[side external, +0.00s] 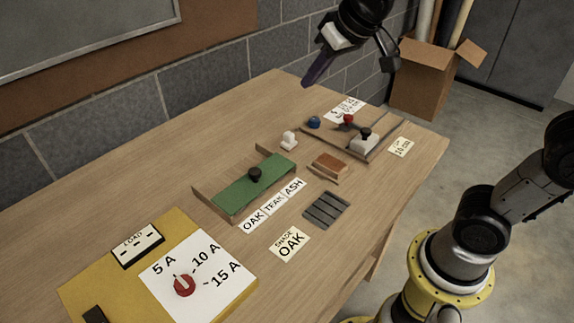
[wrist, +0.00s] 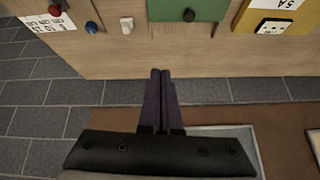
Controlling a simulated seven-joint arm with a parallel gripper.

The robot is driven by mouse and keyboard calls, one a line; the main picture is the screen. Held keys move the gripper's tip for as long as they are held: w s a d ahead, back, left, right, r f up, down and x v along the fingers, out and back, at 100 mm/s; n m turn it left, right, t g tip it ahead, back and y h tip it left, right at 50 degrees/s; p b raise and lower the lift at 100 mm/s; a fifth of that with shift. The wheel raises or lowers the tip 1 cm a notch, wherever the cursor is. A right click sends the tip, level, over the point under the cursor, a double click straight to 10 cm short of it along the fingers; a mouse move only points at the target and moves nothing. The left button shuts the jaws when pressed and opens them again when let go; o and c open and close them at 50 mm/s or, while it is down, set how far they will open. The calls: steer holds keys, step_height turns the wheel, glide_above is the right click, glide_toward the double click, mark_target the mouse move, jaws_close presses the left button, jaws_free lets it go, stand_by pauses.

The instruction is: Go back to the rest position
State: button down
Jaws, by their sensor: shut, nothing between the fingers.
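My gripper (side external: 318,72) is shut and empty, held in the air above the far side of the wooden table (side external: 220,142), near the block wall. In the wrist view its two dark fingers (wrist: 161,72) lie together with nothing between them. The fingertips are apart from everything on the table.
The table holds a green board with a black knob (side external: 254,175), a white switch (side external: 289,140), a blue knob (side external: 314,122), a red knob (side external: 348,119), and a yellow panel with a red dial (side external: 183,285). A cardboard box (side external: 432,80) stands beyond the table.

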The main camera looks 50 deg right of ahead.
steer(key=s+d+f, duration=0.1)
steer(key=s+f, duration=0.2)
steer(key=s, duration=0.6)
steer(key=s+d+f+n+g, duration=0.1)
steer(key=s+f, duration=0.3)
steer(key=s, duration=0.6)
steer(key=shift+f, duration=0.15)
